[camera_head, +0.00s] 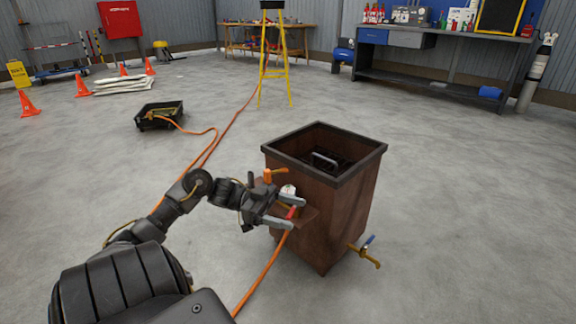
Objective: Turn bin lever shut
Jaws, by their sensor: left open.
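The bin (340,205) is a square, rust-brown box with a dark rim, standing on the floor right of centre. A small shelf on its left side carries fittings, with an orange piece (273,175) and a white piece (288,190). My left gripper (296,213) is at this side, fingers open and pointing right. A small red lever (291,212) shows between the two fingers; I cannot tell whether they touch it. The gripper hides part of the fittings. A brass tap (364,256) with a blue handle (369,240) sticks out low on the right. My right gripper is out of view.
An orange hose (262,272) runs on the floor past my left arm. A black tray (159,117) lies further back, and a yellow stand (274,75) is behind the bin. Workbenches (440,38) line the far wall. The floor right of the bin is clear.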

